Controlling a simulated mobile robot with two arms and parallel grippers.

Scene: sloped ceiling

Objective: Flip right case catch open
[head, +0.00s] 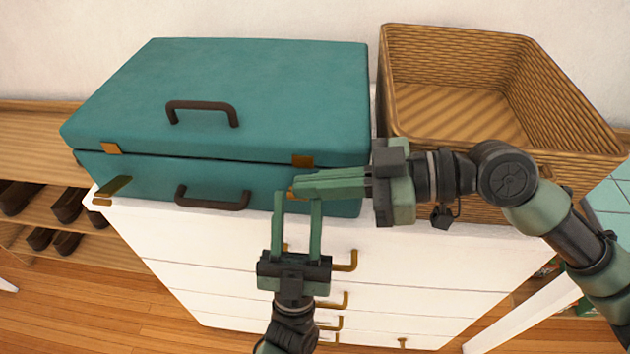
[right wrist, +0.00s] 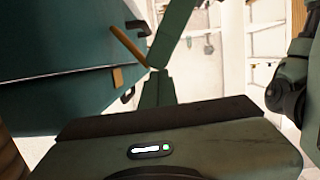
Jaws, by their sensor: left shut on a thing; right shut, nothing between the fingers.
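The teal case (head: 240,95) lies on the white dresser, its lid down. The left catch flap (head: 118,187) sticks out from the base. The right catch's lid plate (head: 302,160) shows, and its brass flap (right wrist: 128,46) stands out from the case in the right wrist view. My right gripper (head: 292,191) is shut and empty, its fingertips over this flap and largely hiding it. My left gripper (head: 297,198) comes from below. Its parted fingers straddle the right catch, tips by my right fingers; its hold is partly hidden.
A wicker basket (head: 455,115) stands close to the case's right. Dark handles (head: 202,105) are on the lid and base front. Shoes (head: 68,205) lie on a wooden shelf at left. The dresser front (head: 220,275) has brass pulls.

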